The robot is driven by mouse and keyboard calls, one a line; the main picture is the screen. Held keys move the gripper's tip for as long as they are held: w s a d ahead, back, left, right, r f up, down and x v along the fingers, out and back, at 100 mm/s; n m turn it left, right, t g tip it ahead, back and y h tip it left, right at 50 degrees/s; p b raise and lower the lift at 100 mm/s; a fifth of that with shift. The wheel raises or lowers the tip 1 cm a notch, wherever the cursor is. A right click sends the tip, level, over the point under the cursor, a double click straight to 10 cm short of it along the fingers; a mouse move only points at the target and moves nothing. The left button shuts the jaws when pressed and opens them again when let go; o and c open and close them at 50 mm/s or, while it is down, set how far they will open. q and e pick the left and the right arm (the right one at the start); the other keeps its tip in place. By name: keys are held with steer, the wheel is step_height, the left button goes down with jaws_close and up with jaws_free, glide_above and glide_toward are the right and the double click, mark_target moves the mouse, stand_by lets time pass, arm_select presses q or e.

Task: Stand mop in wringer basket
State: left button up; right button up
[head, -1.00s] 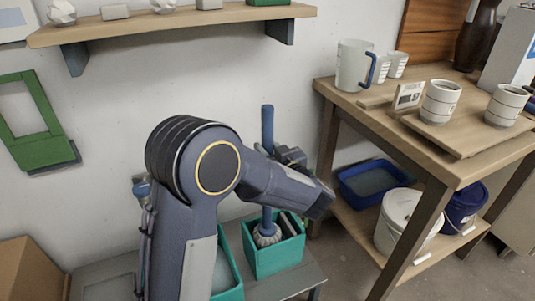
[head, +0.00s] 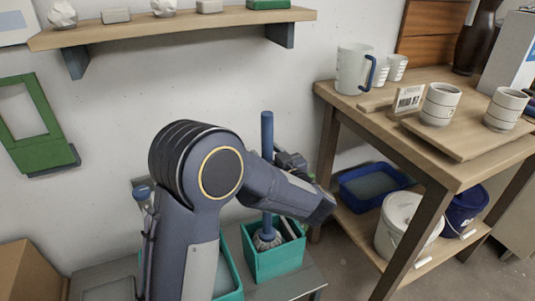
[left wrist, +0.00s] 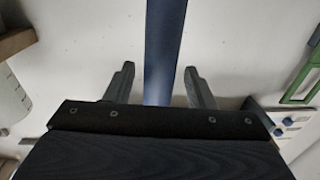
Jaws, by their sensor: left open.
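The mop stands upright, its blue handle (head: 267,132) rising past my left forearm. Its pale, stringy head (head: 266,240) sits inside the teal wringer basket (head: 272,266), next to a dark slotted piece. My left gripper (head: 297,163) is beside the handle in the head view, its fingertips mostly hidden by my arm. In the left wrist view, the two fingers of my left gripper (left wrist: 161,88) are apart. The blue handle (left wrist: 165,45) runs between them with a gap on each side. My right gripper is not in view.
A wooden table (head: 430,160) at right holds a pitcher (head: 354,68) and several cups. Its lower shelf carries a blue tray (head: 372,186), a white bucket (head: 405,222) and a dark blue bucket (head: 464,208). A wall shelf (head: 180,24) is above.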

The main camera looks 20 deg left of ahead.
arm_select(q)
steer(key=p+v, duration=0.2)
steer(key=v, duration=1)
steer(key=w+a+r+m+t+h, duration=0.1)
steer(key=w+a+r+t+h, duration=0.2)
steer(key=h, duration=0.4)
step_height(320, 180, up, 2)
steer(key=s+d+r+m+h, duration=0.1)
steer(key=s+d+m+h, duration=0.2)
steer(key=h, duration=0.6)
steer(key=s+a+f+m+g, duration=0.1)
steer(key=s+f+g, duration=0.1)
steer(key=s, duration=0.6)
steer(key=s+a+f+m+g+h, duration=0.1)
steer(key=s+f+m+g, duration=0.1)
steer(key=s+f, duration=0.3)
steer(key=s+a+f+m+g+h, duration=0.1)
steer(key=s+f+g, duration=0.2)
steer(key=s, duration=0.9)
steer(key=shift+a+f+m+g, duration=0.15)
steer(key=shift+a+m+g, duration=0.1)
steer(key=shift+m+g, duration=0.25)
step_height(320, 180, up, 21)
steer(key=p, duration=2)
steer(key=shift+p, duration=0.35)
